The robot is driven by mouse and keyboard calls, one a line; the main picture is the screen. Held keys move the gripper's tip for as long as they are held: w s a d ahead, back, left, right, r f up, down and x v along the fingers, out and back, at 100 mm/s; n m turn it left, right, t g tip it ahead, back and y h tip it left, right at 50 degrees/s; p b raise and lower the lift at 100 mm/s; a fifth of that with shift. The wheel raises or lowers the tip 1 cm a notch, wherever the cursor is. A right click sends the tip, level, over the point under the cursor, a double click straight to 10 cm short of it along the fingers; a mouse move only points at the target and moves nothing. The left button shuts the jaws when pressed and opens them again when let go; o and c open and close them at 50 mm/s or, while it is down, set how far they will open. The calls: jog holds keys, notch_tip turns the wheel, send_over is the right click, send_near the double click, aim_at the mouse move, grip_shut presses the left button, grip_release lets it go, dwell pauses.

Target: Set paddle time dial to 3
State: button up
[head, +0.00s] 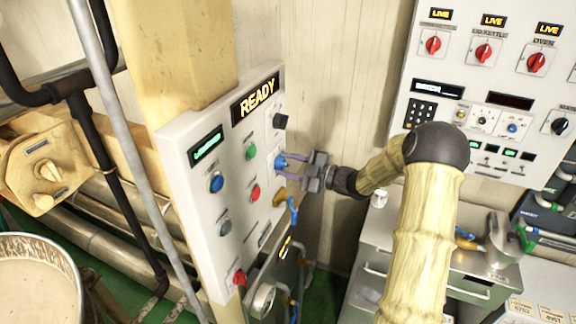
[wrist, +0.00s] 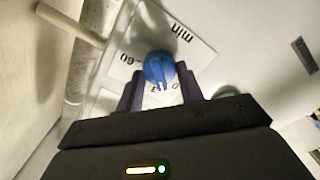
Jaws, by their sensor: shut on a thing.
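The paddle time dial appears as a blue round knob (wrist: 158,70) on a white scale plate marked "min" and "60" in the wrist view. In the head view the blue knob (head: 280,163) sits on the right part of the white control panel (head: 205,160). My gripper (wrist: 158,88) has a purple finger on each side of the knob and is shut on it. In the head view my gripper (head: 288,160) reaches the panel from the right. The knob's raised ridge shows, but the fingers and knob hide part of the scale, so I cannot read the setting.
The panel also holds a lit "READY" sign (head: 255,97), a green button (head: 251,152), a red button (head: 255,193), another blue button (head: 216,182) and a red knob (head: 239,278). A second control panel (head: 480,90) stands at right.

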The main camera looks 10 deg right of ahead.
jog(key=m, duration=0.1)
jog(key=m+p, duration=0.1)
jog(key=m, duration=0.2)
jog(key=shift+w+r+m, duration=0.1)
jog(key=shift+r+m, duration=0.15)
jog(key=shift+m, duration=0.15)
jog(key=o, duration=1)
jog(key=shift+f, duration=0.1)
